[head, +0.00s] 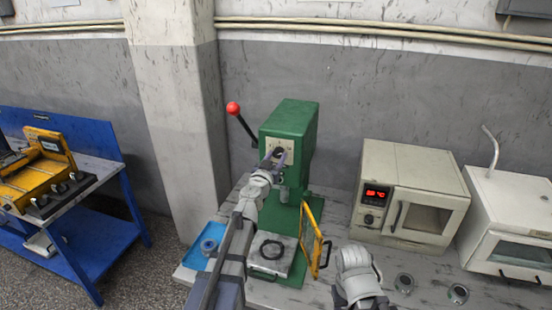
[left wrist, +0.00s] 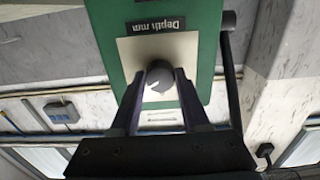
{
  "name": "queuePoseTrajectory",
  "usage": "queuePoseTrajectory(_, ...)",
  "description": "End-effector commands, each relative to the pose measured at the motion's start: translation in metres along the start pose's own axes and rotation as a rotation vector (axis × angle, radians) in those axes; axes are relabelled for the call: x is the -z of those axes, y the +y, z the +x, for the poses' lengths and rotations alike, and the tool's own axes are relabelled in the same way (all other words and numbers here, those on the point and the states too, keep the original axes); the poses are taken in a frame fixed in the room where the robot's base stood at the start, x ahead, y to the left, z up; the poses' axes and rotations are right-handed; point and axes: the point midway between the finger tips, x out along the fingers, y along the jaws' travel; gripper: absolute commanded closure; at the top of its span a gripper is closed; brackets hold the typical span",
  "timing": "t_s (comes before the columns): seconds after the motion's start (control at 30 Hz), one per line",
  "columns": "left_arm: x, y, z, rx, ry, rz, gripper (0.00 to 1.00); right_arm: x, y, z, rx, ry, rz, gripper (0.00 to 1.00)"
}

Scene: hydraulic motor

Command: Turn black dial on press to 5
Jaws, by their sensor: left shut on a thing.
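The green press (head: 291,130) stands on the table, with a pale dial plate on its front face. The black dial (left wrist: 160,82) shows in the left wrist view, under an upside-down "Depth mm" label (left wrist: 162,24). A white pointer mark shows on the dial; the numbers around it are not readable. My left gripper (head: 275,158) is at the plate, its two fingers (left wrist: 157,95) on either side of the dial and shut on it. In the head view the gripper partly hides the dial. My right arm (head: 357,275) shows at the bottom; its fingertips are not visible.
A red-knobbed lever (head: 233,108) sticks out left of the press. A yellow-framed guard (head: 312,240) stands open at its front right. A blue tray (head: 203,246) lies to the left. A beige oven (head: 408,195) with a red display stands to the right, near two small round parts.

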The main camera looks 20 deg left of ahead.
Motion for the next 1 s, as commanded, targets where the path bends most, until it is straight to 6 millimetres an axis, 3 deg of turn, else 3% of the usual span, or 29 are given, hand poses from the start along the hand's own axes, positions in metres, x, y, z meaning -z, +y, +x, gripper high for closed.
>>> queuePoseTrajectory(0.37, 0.0000, 0.0001, -0.0001, 0.001, 0.000, -0.151, 1.00, 0.0000, 0.0000, -0.0001, 0.000, 0.000, 0.000, 0.50)
queuePoseTrajectory(1.0, 0.0004, 0.0012, -0.0002, 0.001, 0.000, -0.750, 1.00, 0.0000, 0.0000, -0.0005, 0.000, 0.000, 0.000, 0.50)
